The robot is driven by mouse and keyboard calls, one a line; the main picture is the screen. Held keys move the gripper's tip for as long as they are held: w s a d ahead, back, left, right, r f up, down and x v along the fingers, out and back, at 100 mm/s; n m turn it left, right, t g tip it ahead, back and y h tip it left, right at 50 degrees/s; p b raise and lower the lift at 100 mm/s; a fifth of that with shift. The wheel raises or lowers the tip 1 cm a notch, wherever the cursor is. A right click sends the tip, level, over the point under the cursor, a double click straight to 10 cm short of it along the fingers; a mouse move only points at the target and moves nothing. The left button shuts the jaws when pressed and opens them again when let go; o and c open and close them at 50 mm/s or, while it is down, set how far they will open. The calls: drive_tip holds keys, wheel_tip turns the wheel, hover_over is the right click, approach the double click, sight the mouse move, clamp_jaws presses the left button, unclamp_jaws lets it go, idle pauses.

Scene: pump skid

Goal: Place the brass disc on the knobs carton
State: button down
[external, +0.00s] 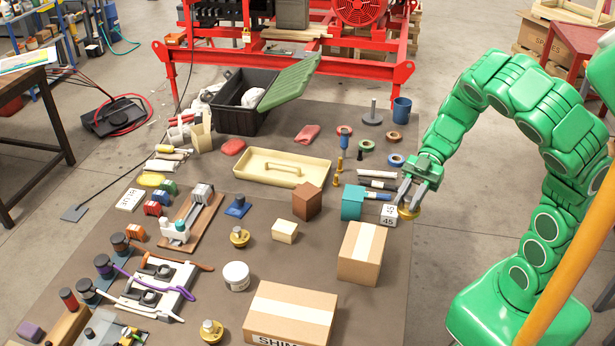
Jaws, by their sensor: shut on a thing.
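My gripper (408,200) is at the right side of the mat, pointing down, shut on the brass disc (409,212). The disc is a small golden round piece, partly hidden by the fingers. It appears just right of a white block marked 45 (389,216); I cannot tell its height. A closed brown carton with a pale tape strip (356,270) stands below and left of my gripper. No label on it is readable, so I cannot confirm that it is the knobs carton. A larger carton (290,312) at the front has a partly cut-off label starting "SHIM".
Similar brass pieces stand on the mat (417,300) at its middle (239,237) and front (211,331). A teal block (352,202), a brown block (307,201) and a cream tray (283,167) lie behind the taped carton. The mat right of that carton is clear.

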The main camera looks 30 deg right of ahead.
drive_tip(key=s+d+r, duration=0.2)
drive_tip(key=s, duration=0.2)
hover_over(363, 240)
drive_tip(key=shift+a+f, duration=0.1)
drive_tip(key=shift+f, duration=6.6)
drive_tip(key=shift+f, duration=0.15)
drive_tip(key=c, duration=0.8)
unclamp_jaws()
drive_tip(key=shift+c, duration=0.2)
drive_tip(key=v, duration=1.2)
